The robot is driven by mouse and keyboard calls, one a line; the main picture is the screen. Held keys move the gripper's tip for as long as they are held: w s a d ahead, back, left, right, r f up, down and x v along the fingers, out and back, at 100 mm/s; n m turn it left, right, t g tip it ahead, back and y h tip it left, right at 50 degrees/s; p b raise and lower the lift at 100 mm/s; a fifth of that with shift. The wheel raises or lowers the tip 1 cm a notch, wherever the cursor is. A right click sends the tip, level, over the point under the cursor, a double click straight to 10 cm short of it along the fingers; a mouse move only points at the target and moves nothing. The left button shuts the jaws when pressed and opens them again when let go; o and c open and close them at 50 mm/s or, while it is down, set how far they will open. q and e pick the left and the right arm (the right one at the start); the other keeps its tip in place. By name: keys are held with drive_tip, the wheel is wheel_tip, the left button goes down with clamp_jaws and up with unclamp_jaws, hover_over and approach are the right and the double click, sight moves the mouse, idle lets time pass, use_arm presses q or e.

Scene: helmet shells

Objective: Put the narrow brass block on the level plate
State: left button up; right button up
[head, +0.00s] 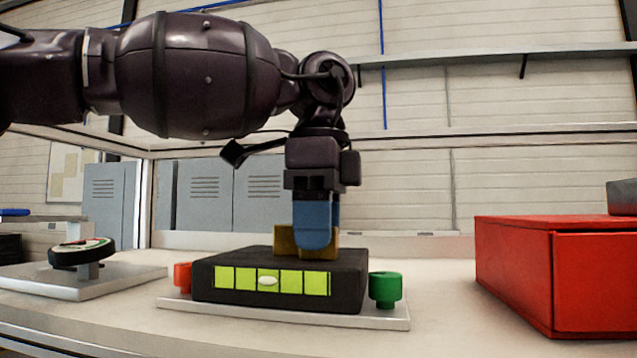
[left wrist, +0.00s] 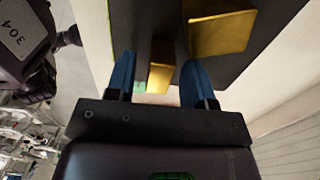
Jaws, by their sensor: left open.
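The level plate (head: 215,262) is a black slab with a yellow-green strip and a white oval mark near the strip's middle. It also shows dark in the left wrist view (left wrist: 215,70). In that view the narrow brass block (left wrist: 160,68) stands on it, between the two blue fingers. A wider brass block (left wrist: 222,32) is beside the right finger. My left gripper (head: 315,240) points down over the slab, open around the narrow block; the head view shows brass partly hidden behind its fingers. My right gripper is not in view.
The slab sits on a pale base (head: 260,316) with a red knob (head: 182,275) and a green knob (head: 385,288). A red box (head: 540,270) stands right, with a grey object on top. A round dial device (head: 82,252) stands left. The bench between base and box is clear.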

use_arm(q)
wheel_tip(320, 180, up, 12)
idle(0.5)
drive_tip(key=shift+s+f, duration=0.15)
idle(0.4)
